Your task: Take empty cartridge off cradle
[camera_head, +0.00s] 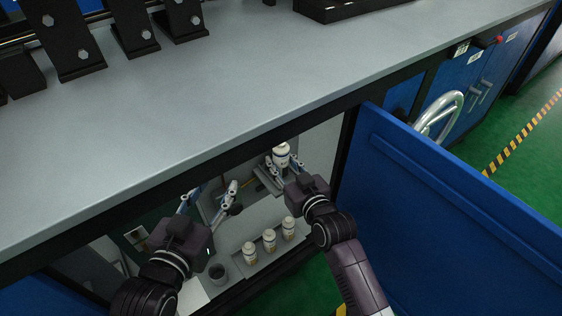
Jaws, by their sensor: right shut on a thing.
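A white cartridge (281,150) with a dark band is upright inside the open cabinet below the worktop. My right gripper (282,163) is shut on it, with a finger at each side of its lower part. A grey bracket (262,178), which looks like the cradle, is just left of and below the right gripper. The arm hides part of it, and I cannot tell whether the cartridge touches it. My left gripper (214,190) is open and empty inside the cabinet, to the left, with its fingers spread.
Three similar white cartridges (269,240) stand in a row on a tray at the cabinet front. A grey cup (218,272) stands left of them. The worktop (200,100) overhangs the cabinet. An open blue door (440,200) bounds the right side.

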